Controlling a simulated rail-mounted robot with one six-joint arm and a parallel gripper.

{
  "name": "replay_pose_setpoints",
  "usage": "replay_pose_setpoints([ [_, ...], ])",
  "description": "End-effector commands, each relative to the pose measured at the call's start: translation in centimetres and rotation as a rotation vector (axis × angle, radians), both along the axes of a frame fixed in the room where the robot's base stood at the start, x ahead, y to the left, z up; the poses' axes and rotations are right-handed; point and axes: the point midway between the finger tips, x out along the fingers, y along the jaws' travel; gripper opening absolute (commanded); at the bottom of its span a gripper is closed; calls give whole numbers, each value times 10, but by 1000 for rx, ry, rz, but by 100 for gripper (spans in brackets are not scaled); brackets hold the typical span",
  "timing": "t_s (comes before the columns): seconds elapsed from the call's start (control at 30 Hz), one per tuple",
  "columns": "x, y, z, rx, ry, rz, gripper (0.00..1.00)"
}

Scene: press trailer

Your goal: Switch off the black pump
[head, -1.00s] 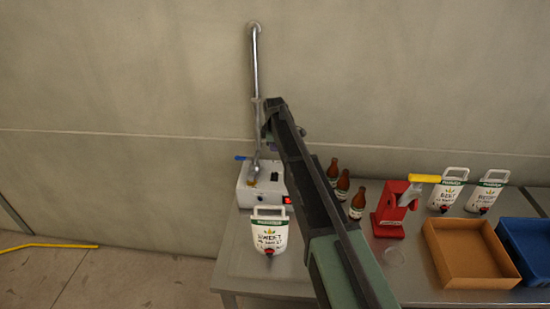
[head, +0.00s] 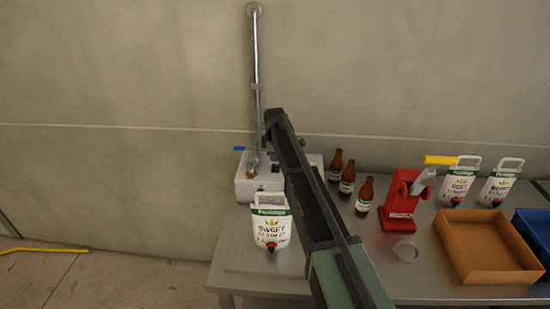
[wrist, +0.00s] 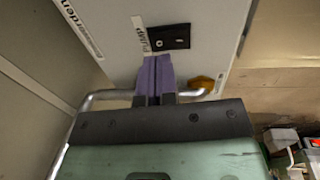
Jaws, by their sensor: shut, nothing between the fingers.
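A white filler box (head: 243,187) stands on the left of the steel table, with a metal pipe rising from it. In the wrist view, the box face (wrist: 110,20) carries a small label reading PUMP beside a black switch plate (wrist: 168,37). My gripper (wrist: 155,60) has its purple fingers shut together and empty. Their tips lie just below the black switch plate in the picture; I cannot tell if they touch the box.
A metal tube (wrist: 110,94) and a brass fitting (wrist: 201,84) flank my fingers. A white pouch (head: 269,225) stands in front of the box. Brown bottles (head: 347,180), a red capper (head: 398,205) and a brown tray (head: 490,277) stand to the right.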

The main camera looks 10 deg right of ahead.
Motion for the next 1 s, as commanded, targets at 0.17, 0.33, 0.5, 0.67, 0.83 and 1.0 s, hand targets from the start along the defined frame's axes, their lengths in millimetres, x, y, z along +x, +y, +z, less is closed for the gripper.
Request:
replay_pose_setpoints([
  [0.17,3,-1,-31,0,0,0,0],
  [0.33,4,-1,-29,0,0,0,0],
  [0.5,4,-1,-29,0,0,0,0],
  [0.67,5,-1,-34,0,0,0,0],
  [0.83,4,-1,-34,0,1,0,0],
  [1.0,-2,0,-32,1,3,0,0],
])
